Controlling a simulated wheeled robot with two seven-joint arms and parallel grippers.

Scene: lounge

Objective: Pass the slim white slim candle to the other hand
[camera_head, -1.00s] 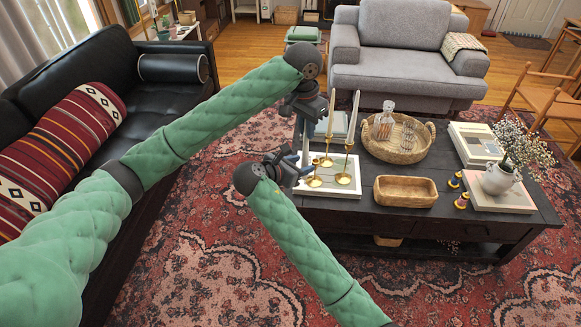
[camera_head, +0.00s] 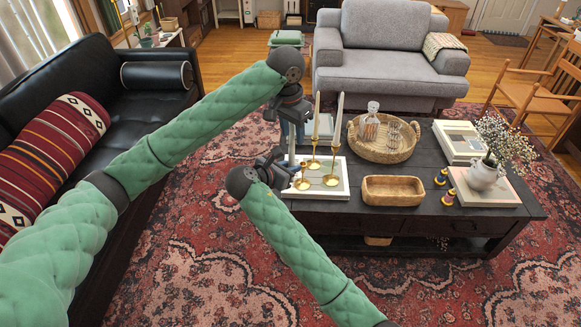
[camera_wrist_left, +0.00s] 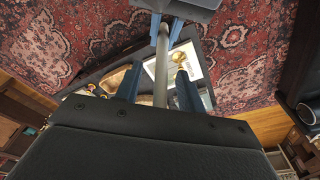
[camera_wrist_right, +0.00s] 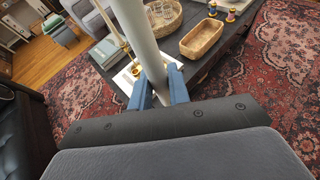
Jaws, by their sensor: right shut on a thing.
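The slim white candle (camera_head: 291,142) is upright between my two grippers, left of the brass candle holders. My right gripper (camera_head: 285,168) is shut on its lower part. In the right wrist view the candle (camera_wrist_right: 138,45) rises from between the blue fingers (camera_wrist_right: 160,92). My left gripper (camera_head: 291,116) is above, at the candle's upper part. In the left wrist view its blue fingers (camera_wrist_left: 158,90) are apart on either side of the candle (camera_wrist_left: 161,68), with gaps showing; the right gripper's fingers (camera_wrist_left: 166,30) are at the candle's far end.
Brass holders (camera_head: 331,179), two with tall candles, stand on a white book close to the right of my grippers. The dark coffee table (camera_head: 420,222) also carries a wicker tray (camera_head: 383,153), a wooden bowl (camera_head: 400,190) and a flower vase (camera_head: 487,175). A black sofa (camera_head: 150,105) is left.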

